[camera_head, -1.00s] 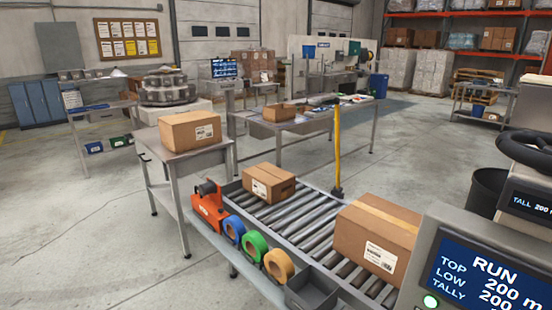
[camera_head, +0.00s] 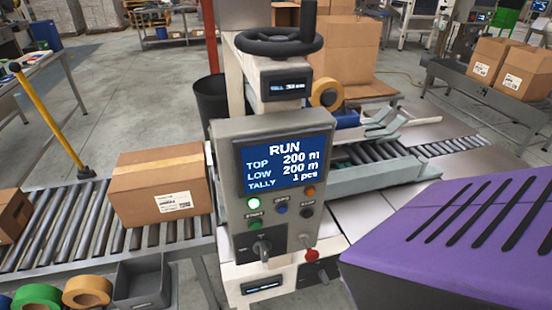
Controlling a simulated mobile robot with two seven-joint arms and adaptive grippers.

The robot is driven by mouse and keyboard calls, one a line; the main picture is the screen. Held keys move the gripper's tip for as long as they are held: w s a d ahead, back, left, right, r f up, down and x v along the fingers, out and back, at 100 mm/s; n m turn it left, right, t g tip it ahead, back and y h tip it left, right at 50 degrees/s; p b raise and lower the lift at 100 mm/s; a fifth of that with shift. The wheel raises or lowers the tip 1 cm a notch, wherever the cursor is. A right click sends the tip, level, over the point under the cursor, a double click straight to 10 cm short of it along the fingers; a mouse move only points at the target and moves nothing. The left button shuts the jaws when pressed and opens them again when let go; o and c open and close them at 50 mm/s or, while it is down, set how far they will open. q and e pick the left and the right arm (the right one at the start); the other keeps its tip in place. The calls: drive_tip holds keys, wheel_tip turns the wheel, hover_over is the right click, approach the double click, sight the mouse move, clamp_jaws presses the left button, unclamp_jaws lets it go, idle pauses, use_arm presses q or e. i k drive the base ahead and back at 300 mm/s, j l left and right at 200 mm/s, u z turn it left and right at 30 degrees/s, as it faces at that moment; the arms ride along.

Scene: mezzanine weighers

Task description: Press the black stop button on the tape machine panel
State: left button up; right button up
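The tape machine's grey control panel (camera_head: 228,205) stands upright in the middle of the head view. Its blue screen (camera_head: 286,161) reads RUN, TOP 200 m, LOW 200 m, TALLY 1 pcs. Below the screen are small buttons. The black stop button (camera_head: 307,212) is at the right end of the lower row, below an orange one (camera_head: 308,190). Nothing covers the black button. Neither of my grippers is in view.
A red button (camera_head: 311,254) and black knobs sit lower on the panel. A black handwheel (camera_head: 279,42) is above. A purple slotted body (camera_head: 465,240) fills the right foreground. A carton (camera_head: 160,186) lies on the roller conveyor (camera_head: 90,225) at left, with tape rolls in front.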

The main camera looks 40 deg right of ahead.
sight(309, 213)
drive_tip(key=i+j+z, duration=0.15)
drive_tip(key=z, duration=0.2)
drive_tip(key=j+z, duration=0.4)
drive_tip(key=i+j+z, duration=0.15)
drive_tip(key=z, duration=0.2)
drive_tip(key=j+z, duration=0.4)
drive_tip(key=j, duration=0.2)
drive_tip(key=j+z, duration=0.4)
drive_tip(key=j, duration=0.2)
